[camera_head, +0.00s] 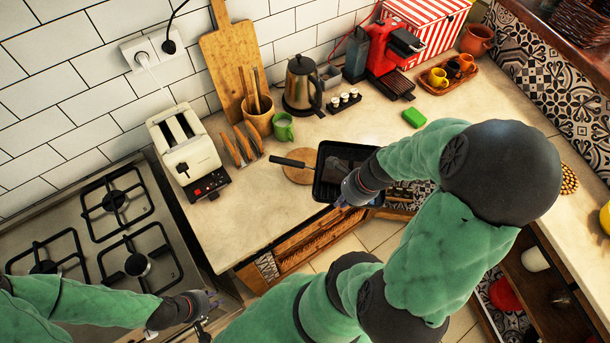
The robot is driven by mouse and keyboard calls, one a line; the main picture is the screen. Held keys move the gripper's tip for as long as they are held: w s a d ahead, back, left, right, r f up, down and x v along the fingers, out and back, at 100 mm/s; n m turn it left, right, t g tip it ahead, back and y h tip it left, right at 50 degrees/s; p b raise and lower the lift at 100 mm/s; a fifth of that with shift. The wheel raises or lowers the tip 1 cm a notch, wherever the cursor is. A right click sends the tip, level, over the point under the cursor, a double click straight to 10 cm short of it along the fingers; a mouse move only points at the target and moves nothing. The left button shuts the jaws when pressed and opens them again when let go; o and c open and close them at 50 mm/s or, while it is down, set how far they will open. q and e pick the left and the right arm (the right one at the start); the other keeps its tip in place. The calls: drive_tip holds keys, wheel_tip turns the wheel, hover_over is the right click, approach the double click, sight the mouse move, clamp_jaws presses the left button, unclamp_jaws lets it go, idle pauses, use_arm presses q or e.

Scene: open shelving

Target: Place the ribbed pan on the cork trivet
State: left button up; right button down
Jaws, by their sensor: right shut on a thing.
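The ribbed pan (329,168) is black and square, with its handle pointing left. My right gripper (343,201) is shut on the pan at its near side, and my forearm hides the pan's right part. The round cork trivet (297,176) lies on the counter at the pan's left. The handle crosses above the trivet, and the pan's body covers the trivet's right part. The gap in height between pan and trivet cannot be told. My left gripper (207,322) is low over the front of the stove, away from the pan; its finger opening is unclear.
A toaster (187,155), a bread rack (242,145), a green mug (284,127) and a kettle (301,84) stand left of and behind the trivet. A green sponge (414,118) lies to the right. The counter (238,208) is clear left of the trivet.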

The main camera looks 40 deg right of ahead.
sight(327, 185)
drive_tip(key=w+f, duration=0.1)
drive_tip(key=w, duration=0.1)
drive_tip(key=w+d+f, duration=0.1)
drive_tip(key=w, duration=0.2)
drive_tip(key=w+f, duration=0.1)
drive_tip(key=w, duration=0.1)
drive_tip(key=shift+w+d+f, duration=0.15)
drive_tip(key=shift+w+d, duration=0.1)
drive_tip(key=shift+d, duration=0.05)
drive_tip(key=w+f+b, duration=0.1)
drive_tip(key=w+f, duration=0.1)
drive_tip(key=w+d+f, duration=0.1)
drive_tip(key=w+f, duration=0.1)
drive_tip(key=f, duration=0.1)
drive_tip(key=shift+w+f+b, duration=0.15)
drive_tip(key=shift+w+b, duration=0.2)
drive_tip(key=shift+w, duration=0.05)
drive_tip(key=x, duration=0.2)
drive_tip(key=d+b+x, duration=0.1)
drive_tip(key=x, duration=0.1)
drive_tip(key=shift+s+f, duration=0.1)
drive_tip(key=shift+s, duration=0.05)
drive_tip(key=c, duration=1.6)
unclamp_jaws()
drive_tip(key=shift+s+a+f, duration=0.1)
drive_tip(key=shift+a, duration=0.05)
drive_tip(key=shift+o, duration=1.2)
